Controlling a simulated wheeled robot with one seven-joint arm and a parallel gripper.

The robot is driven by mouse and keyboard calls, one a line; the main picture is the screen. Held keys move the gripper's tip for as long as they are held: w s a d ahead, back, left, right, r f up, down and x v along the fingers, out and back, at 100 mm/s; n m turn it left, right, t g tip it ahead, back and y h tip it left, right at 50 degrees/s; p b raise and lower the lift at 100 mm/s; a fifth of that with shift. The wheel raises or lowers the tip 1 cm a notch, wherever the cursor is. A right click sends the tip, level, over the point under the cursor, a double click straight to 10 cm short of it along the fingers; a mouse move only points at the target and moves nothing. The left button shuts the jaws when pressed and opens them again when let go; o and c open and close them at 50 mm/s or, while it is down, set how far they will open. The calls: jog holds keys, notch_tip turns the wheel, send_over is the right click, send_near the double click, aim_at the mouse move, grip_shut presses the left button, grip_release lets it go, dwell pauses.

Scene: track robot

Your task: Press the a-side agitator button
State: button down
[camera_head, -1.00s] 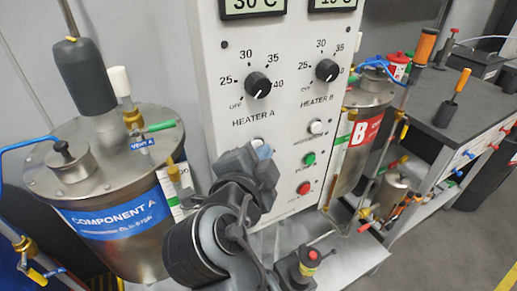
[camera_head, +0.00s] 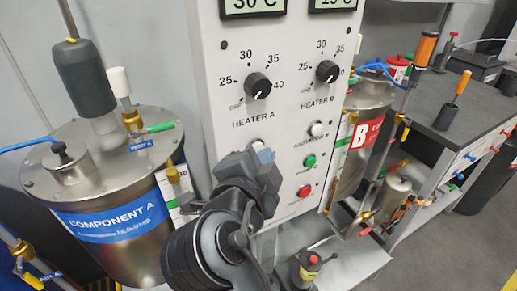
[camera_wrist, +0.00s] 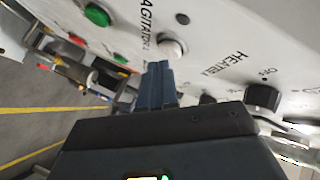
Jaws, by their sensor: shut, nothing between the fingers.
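The white agitator button (camera_wrist: 172,47) sits on the light panel beside the printed word AGITATOR in the wrist view. In the head view a white button (camera_head: 257,144) under HEATER A is partly hidden behind my gripper (camera_head: 264,156). My gripper's blue fingers (camera_wrist: 158,70) are shut together and empty. Their tips are just below the button in the wrist view, close to it; I cannot tell whether they touch. The other agitator button (camera_head: 316,129) shows under HEATER B.
The HEATER A knob (camera_head: 258,86) and HEATER B knob (camera_head: 327,71) stick out above. A green button (camera_head: 310,161) and a red button (camera_head: 305,191) lie to the right. The component A tank (camera_head: 115,215) stands left, the B tank (camera_head: 362,140) right.

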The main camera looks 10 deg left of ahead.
jog(key=shift+s+d+b, duration=0.15)
jog(key=shift+s+d, duration=0.4)
jog(key=shift+s, duration=0.25)
jog(key=shift+s+d+b, duration=0.15)
jog(key=shift+s+d, duration=0.45)
jog(key=shift+s, duration=0.25)
jog(key=shift+s+d+b, duration=0.15)
jog(key=shift+s+d, duration=0.4)
jog(key=shift+s, duration=0.25)
